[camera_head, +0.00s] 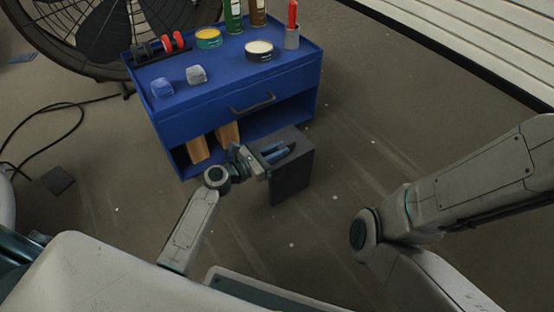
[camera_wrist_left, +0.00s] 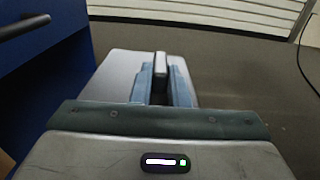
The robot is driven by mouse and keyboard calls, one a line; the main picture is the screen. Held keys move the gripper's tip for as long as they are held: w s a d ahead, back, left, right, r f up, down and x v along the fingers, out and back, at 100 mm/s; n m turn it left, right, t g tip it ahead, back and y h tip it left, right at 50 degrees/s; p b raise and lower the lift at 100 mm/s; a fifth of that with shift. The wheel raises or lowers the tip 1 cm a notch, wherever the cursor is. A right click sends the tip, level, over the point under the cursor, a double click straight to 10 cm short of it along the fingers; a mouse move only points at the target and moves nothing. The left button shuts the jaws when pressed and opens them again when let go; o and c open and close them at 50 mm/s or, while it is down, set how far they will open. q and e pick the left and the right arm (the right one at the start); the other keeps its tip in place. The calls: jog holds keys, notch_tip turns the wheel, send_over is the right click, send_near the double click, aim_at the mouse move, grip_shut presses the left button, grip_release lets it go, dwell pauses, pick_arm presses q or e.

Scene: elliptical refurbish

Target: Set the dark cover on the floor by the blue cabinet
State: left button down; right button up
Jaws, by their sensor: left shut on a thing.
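The dark cover (camera_head: 291,178) is a flat-sided dark grey piece just in front of the right part of the blue cabinet (camera_head: 212,97). My left gripper (camera_head: 284,150) is shut on the cover at its upper part. In the left wrist view the cover (camera_wrist_left: 117,70) looks lighter grey, and the fingers (camera_wrist_left: 161,84) close on a raised part of it. The cabinet's side and handle show at the left there. I cannot tell whether the cover's lower edge touches the floor (camera_head: 330,215). My right gripper is out of view; only the right arm shows.
On the cabinet top stand cans, a red-handled tool in a cup (camera_head: 292,28), tins and two small blocks. A large fan (camera_head: 100,30) is behind left. A cable (camera_head: 48,115) and a small dark square (camera_head: 57,180) lie on the left floor. The floor right of the cabinet is clear.

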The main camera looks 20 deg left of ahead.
aim_at(291, 174)
pick_arm(q)
notch_tip(291, 174, down, 3)
jog(key=b, duration=0.2)
jog(key=shift+f+b, duration=0.1)
jog(key=shift+b, duration=0.2)
jog(key=shift+f, duration=0.15)
jog(key=c, duration=1.4)
grip_release()
